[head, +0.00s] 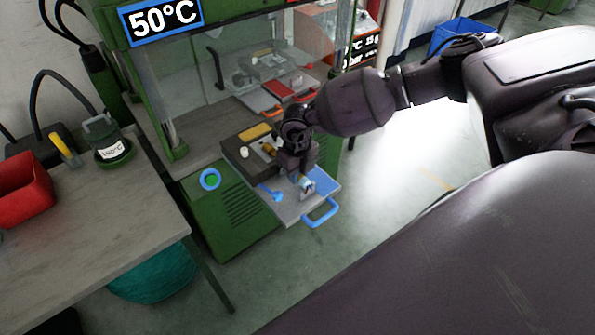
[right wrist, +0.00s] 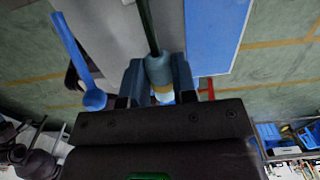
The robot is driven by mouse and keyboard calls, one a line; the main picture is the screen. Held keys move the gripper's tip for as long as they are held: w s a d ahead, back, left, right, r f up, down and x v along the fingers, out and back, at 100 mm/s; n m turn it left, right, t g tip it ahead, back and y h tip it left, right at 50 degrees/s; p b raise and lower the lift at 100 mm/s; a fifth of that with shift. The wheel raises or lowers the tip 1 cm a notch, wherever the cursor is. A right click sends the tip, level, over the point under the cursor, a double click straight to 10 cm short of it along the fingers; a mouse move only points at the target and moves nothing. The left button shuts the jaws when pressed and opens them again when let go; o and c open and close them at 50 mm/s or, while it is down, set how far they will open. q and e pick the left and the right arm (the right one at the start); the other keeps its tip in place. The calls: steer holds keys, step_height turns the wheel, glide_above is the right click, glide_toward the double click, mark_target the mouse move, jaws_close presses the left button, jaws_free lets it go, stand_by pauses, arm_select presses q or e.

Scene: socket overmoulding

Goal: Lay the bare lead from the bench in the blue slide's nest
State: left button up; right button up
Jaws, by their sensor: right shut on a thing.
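My right gripper (head: 301,178) is low over the front of the slide, a grey plate (head: 292,210) with a blue handle (head: 321,213). In the right wrist view the gripper (right wrist: 160,88) is shut on the lead (right wrist: 158,68), a grey-blue barrel with a dark cable running up and a pale yellowish end between the fingers. The grey plate and a blue edge panel (right wrist: 216,35) lie beyond it there. Whether the lead touches the nest is hidden by the fingers. My left gripper is out of view.
A dark block with a yellow piece (head: 255,132) stands behind. The green press frame (head: 160,90) rises at the left. A red bin (head: 24,190) sits on the bench.

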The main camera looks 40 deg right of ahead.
steer(key=o, duration=1)
step_height(320, 180, up, 11)
steer(key=shift+f, duration=0.1)
steer(key=shift+a, duration=0.1)
stand_by(0.5)
